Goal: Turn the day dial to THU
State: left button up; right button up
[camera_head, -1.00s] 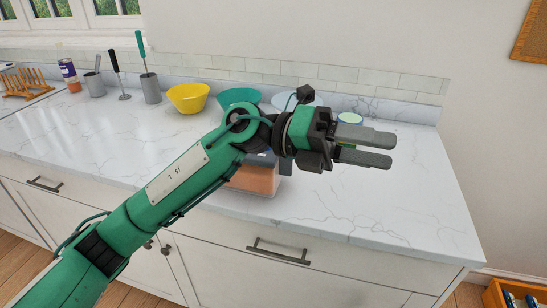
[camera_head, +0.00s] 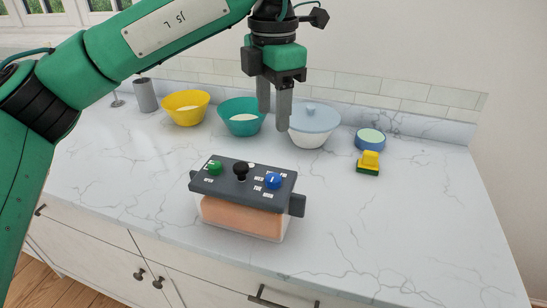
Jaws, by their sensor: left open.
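A clear box with orange contents and a dark grey lid (camera_head: 228,187) stands on the counter, below and in front of my gripper. The lid carries a green knob (camera_head: 215,168) at left, a black knob (camera_head: 240,171) in the middle and a blue dial (camera_head: 273,181) with a white mark at right. Small white labels surround the blue dial; their letters are too small to read. My left gripper (camera_head: 273,119) points down behind and above the lid, open and empty, apart from the dials. My right gripper is not in view.
Behind the box stand a yellow bowl (camera_head: 185,108), a teal bowl (camera_head: 241,117) and a white bowl with a blue lid (camera_head: 313,124). A blue round container (camera_head: 370,139) and a yellow sponge-like block (camera_head: 368,161) are at right. The counter (camera_head: 400,220) right of the box is clear.

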aim_at(274, 177)
pick_arm(q)
jog(key=f, duration=0.8)
jog(key=f+p, duration=0.1)
jog(key=f, duration=0.3)
jog(key=shift+s+f, duration=0.25)
jog(key=shift+f, duration=0.4)
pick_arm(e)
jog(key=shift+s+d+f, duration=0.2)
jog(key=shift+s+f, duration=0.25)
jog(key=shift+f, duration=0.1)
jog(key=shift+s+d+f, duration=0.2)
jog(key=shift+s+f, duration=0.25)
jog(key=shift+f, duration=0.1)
pick_arm(q)
jog(key=c, duration=1)
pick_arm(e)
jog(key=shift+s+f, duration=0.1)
